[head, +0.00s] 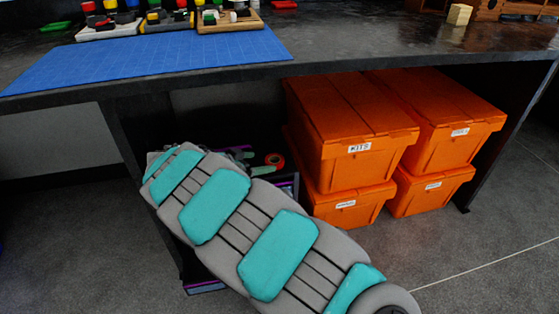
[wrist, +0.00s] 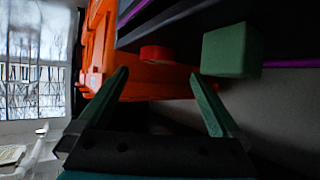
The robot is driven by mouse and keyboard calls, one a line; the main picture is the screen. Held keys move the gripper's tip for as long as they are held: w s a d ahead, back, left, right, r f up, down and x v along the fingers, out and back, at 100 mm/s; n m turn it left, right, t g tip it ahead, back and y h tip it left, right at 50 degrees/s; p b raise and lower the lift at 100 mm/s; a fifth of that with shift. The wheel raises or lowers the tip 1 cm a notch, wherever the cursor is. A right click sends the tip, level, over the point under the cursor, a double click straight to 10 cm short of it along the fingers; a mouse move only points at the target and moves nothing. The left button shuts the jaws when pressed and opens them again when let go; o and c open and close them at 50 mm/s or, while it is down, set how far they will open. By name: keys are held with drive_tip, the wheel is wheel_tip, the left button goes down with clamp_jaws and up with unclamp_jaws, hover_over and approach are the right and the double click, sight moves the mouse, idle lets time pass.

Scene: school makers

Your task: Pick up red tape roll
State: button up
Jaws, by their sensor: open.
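The red tape roll (head: 275,160) shows in the head view under the bench, just beyond the end of my arm. In the wrist view the red tape roll (wrist: 157,54) lies on a dark surface, ahead of and between the open fingers. My gripper (wrist: 160,82) is open, with nothing between its two green fingers. The roll is apart from both fingertips. In the head view my arm hides most of the surface that bears the roll.
A green block (wrist: 231,50) sits close beside the roll, ahead of the right finger. Orange lidded crates (head: 350,130) stand stacked to the right under the bench. The bench top with a blue mat (head: 150,60) is above. Grey floor (head: 480,250) is free at right.

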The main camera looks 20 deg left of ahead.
sight(278, 159)
drive_tip(key=shift+x, duration=3.15)
drive_tip(key=shift+r, duration=0.15)
drive_tip(key=c, duration=1.2)
drive_tip(key=shift+c, duration=0.2)
